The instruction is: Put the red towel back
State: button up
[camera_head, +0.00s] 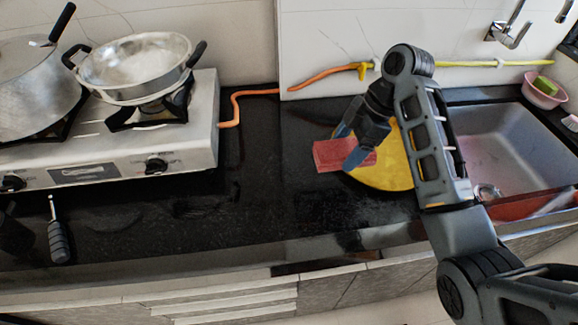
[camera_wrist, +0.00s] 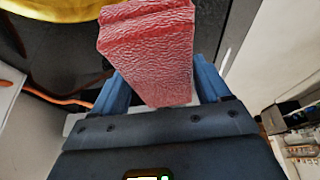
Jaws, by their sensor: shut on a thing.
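The red towel (camera_head: 335,154) is a folded, flat block with a rough surface. My gripper (camera_head: 354,145) is shut on it, with its blue fingers on either side, over the dark counter in front of the round yellow board. In the wrist view the towel (camera_wrist: 150,50) stands out between the two blue fingers of my gripper (camera_wrist: 160,85). In the head view the fingers and arm hide part of the towel and of the board. I cannot tell whether the towel touches the counter or the board.
The yellow board (camera_head: 396,170) lies left of the sink (camera_head: 515,150). A pink bowl (camera_head: 545,90) stands at the sink's back corner. A gas stove (camera_head: 205,130) with a pan (camera_head: 135,65) is on the left. The counter (camera_head: 250,190) between stove and board is clear.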

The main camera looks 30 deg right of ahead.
aim_at(314, 146)
jog(key=shift+w+a+f, duration=0.1)
jog(key=shift+w, duration=0.45)
jog(key=w+a+f, duration=0.1)
jog(key=a+f, duration=0.1)
jog(key=a, duration=0.1)
jog(key=w+a+f+b, duration=0.1)
jog(key=a+f, duration=0.1)
jog(key=a, duration=0.2)
jog(key=w+a+f+b, duration=0.1)
jog(key=a+f, duration=0.1)
jog(key=a, duration=0.1)
jog(key=shift+w+a+f, duration=0.2)
jog(key=shift+w+f, duration=0.1)
jog(key=shift+w, duration=0.1)
jog(key=shift+f, duration=2.1)
jog(key=shift+f, duration=0.25)
jog(key=o, duration=1)
jog(key=shift+r, duration=0.15)
jog(key=shift+r, duration=0.25)
jog(key=shift+p+v, duration=0.55)
jog(key=shift+v, duration=5.3)
